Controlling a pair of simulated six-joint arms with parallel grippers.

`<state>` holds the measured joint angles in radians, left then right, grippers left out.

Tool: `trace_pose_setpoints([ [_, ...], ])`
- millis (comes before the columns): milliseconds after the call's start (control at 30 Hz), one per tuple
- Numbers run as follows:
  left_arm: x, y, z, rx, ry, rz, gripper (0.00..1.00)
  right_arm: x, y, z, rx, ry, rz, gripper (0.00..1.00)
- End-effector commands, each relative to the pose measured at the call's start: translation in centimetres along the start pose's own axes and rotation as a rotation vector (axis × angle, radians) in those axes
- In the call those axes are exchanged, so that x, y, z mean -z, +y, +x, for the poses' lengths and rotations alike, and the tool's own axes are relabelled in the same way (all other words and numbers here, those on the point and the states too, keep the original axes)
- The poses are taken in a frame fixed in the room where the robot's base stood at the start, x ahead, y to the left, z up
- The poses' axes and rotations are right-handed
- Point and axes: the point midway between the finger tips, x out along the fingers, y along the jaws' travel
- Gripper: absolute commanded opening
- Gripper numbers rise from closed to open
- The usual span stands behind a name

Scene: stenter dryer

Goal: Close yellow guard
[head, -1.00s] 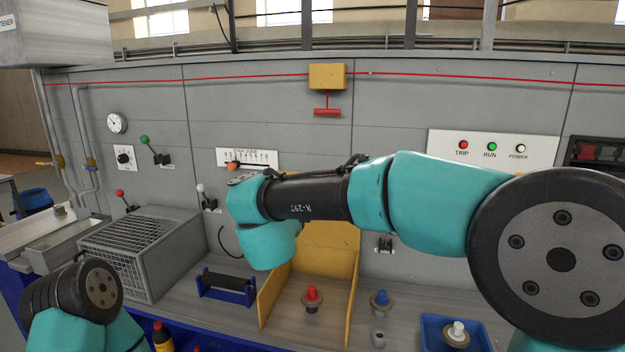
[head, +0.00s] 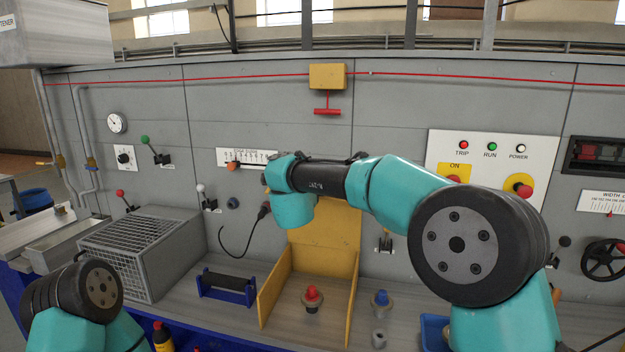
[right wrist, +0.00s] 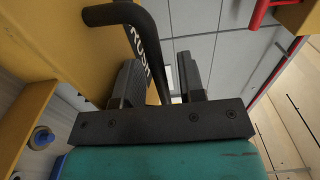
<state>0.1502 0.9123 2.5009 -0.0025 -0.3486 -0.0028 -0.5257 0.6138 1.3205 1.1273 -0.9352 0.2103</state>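The yellow guard (head: 329,222) stands in the middle of the bench in the head view, with side walls around a red knob (head: 312,296). Its upright back panel is partly hidden by my right arm. My left gripper is out of view.
A blue roller stand (head: 228,287) and a grey mesh box (head: 150,250) stand left of the guard. A blue knob (head: 381,303) and a blue tray (head: 432,333) are to the right. A red T-handle (head: 327,111) hangs above on the wall.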

Motion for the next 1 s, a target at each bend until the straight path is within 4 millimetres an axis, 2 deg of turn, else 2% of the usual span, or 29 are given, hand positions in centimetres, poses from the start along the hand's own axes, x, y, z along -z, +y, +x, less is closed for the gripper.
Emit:
trace_pose_setpoints([
  [200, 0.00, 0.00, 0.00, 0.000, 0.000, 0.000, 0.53, -0.01, 0.01, -0.02, 0.000, 0.000, 0.000, 0.34],
  [567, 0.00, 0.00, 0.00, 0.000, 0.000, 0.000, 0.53, -0.01, 0.02, -0.04, 0.000, 0.000, 0.000, 0.00],
  [1000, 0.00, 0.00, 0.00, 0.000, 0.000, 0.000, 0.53, -0.02, 0.04, -0.10, 0.001, 0.000, 0.000, 0.00],
])
